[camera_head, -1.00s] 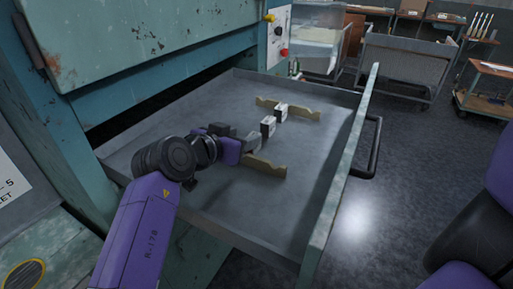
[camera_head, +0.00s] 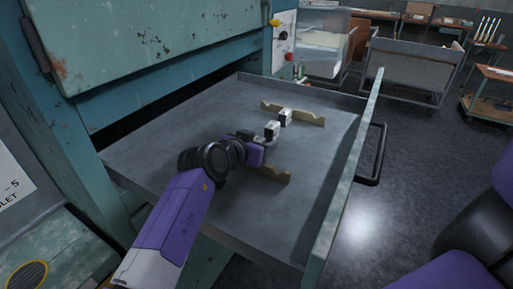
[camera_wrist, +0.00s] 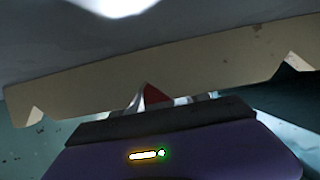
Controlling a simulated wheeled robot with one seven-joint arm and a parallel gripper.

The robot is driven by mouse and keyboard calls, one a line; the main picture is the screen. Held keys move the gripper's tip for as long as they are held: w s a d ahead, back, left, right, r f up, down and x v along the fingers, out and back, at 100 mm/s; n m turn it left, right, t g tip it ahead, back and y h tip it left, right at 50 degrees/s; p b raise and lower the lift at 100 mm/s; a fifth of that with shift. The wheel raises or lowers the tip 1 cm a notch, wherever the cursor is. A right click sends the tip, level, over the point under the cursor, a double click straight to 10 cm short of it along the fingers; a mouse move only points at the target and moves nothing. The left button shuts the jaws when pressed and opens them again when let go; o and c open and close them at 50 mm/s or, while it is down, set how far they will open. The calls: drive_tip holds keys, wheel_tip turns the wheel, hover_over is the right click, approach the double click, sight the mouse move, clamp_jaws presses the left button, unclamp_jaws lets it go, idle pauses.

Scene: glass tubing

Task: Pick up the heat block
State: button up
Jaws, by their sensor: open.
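I cannot tell for certain which piece is the heat block. Two small blocks with white tops and dark faces, a nearer one (camera_head: 272,130) and a farther one (camera_head: 285,116), stand in the open drawer. Two tan notched bars also lie there, a far one (camera_head: 306,117) and a near one (camera_head: 271,174). My gripper (camera_head: 262,149) is open, low over the drawer, just short of the nearer block and beside the near bar. A tan notched bar (camera_wrist: 160,70) spans the wrist view, with a small red patch below its edge. My fingertips are largely hidden.
The drawer's grey floor (camera_head: 190,140) is bare around these pieces. Its raised front wall (camera_head: 345,165) and handle (camera_head: 373,155) bound the right side. The teal cabinet (camera_head: 130,70) stands at the left and back. Wire carts and tables are far off.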

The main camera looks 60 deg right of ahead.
clamp_jaws()
drive_tip(key=shift+r, duration=0.15)
